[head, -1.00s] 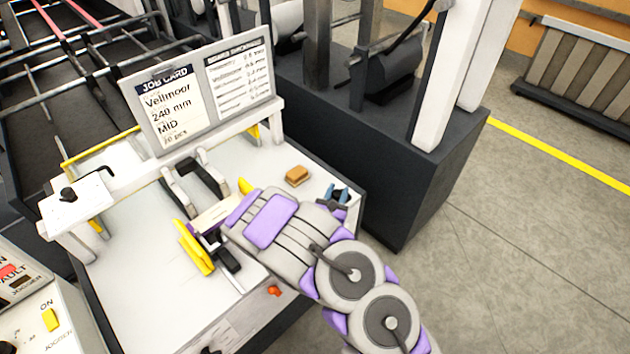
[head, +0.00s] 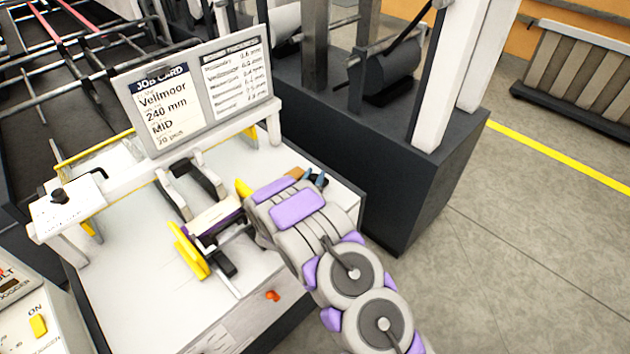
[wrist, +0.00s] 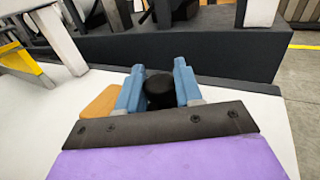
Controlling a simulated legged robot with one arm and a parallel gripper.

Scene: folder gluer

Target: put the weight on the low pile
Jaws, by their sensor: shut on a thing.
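My gripper (head: 316,179) is over the right part of the white worktop. In the wrist view its blue fingers (wrist: 158,92) are shut on a black, rounded weight (wrist: 160,88), seen between them. In the head view the weight is mostly hidden by the fingers and my wrist. The low pile (head: 215,215), pale on top with a purple side, lies between yellow guides on the worktop, left of my gripper and apart from it. My arm hides part of the area right of the pile.
A brown block (head: 294,173) lies just left of my fingers. Yellow guides (head: 190,252) and a dark-and-white bracket (head: 190,185) stand around the pile. The job card board (head: 195,90) rises behind. A dark machine base (head: 400,150) stands right of the worktop.

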